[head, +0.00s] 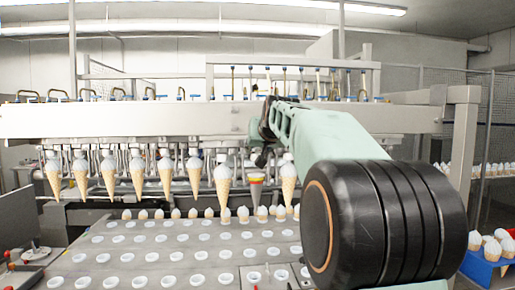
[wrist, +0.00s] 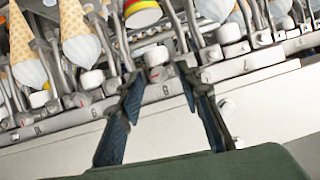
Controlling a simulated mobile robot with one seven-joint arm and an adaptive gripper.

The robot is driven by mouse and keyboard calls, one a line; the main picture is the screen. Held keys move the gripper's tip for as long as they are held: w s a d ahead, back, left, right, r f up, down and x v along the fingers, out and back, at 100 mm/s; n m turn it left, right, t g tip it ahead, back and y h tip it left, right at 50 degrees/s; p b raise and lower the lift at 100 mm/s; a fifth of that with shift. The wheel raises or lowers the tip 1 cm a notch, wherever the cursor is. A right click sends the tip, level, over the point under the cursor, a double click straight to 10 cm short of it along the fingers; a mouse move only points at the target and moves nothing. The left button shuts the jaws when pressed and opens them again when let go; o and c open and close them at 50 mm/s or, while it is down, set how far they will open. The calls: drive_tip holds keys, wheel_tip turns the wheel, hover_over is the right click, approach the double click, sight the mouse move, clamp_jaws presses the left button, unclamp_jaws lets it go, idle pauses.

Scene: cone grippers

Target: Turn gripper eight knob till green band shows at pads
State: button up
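In the wrist view a row of pale knobs runs along a numbered rail (wrist: 210,76). My gripper (wrist: 161,74) is open, its two dark fingers spread to either side of a small whitish knob (wrist: 157,56) above a label that looks like 8. A gap seems to show between fingertips and knob; contact is unclear. Just beyond hangs a banded piece (wrist: 142,14) in yellow, red and green. In the head view this banded piece (head: 257,180) hangs in the row of cones. My gripper is mostly hidden behind my arm there, near the machine's beam.
Several ice cream cones (head: 108,173) hang in a row from the machine. Other knobs (wrist: 228,33) and thin rods crowd both sides of my fingers. Below is a tray (head: 205,240) with holes. A blue crate (head: 478,268) of cones stands at the right.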

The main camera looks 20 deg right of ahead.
clamp_jaws()
drive_tip(key=shift+w+a+n+h, duration=0.1)
drive_tip(key=shift+a+n+h, duration=0.15)
drive_tip(key=shift+n+h, duration=0.35)
drive_tip(key=shift+n+g+h, duration=0.3)
drive_tip(key=shift+n, duration=0.3)
unclamp_jaws()
